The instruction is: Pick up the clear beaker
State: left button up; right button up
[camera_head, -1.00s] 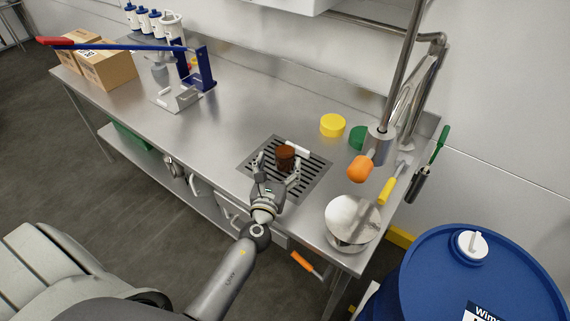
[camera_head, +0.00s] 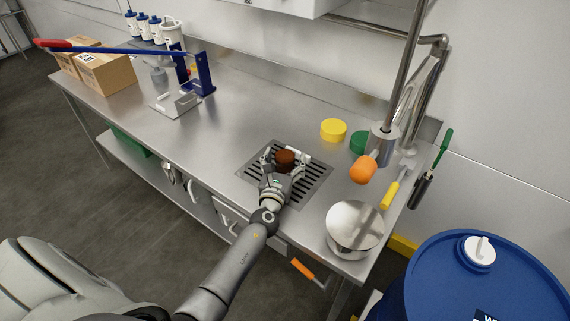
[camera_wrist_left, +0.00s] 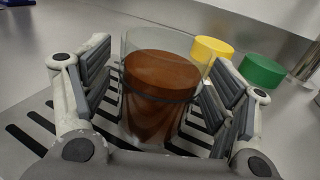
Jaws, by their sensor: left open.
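The clear beaker (camera_wrist_left: 158,85) holds a dark reddish-brown content and stands upright on the slotted drain grate (camera_head: 315,186). In the head view the beaker (camera_head: 285,158) shows as a small brown shape at the grate's far part. My left gripper (camera_head: 284,166) is open, with a finger on either side of the beaker. In the left wrist view the fingers of the gripper (camera_wrist_left: 160,98) flank the beaker; I cannot tell whether either pad touches it. My right gripper is not in view.
A yellow lid (camera_head: 333,130) and a green lid (camera_head: 359,142) lie behind the grate. A metal pot (camera_head: 354,226) stands at the right front. The counter left of the grate is clear.

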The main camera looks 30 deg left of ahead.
pick_arm(q)
jog(key=shift+w+r, duration=0.1)
jog(key=c, duration=1.3)
jog(key=shift+c, duration=0.2)
jog(key=shift+r, duration=0.1)
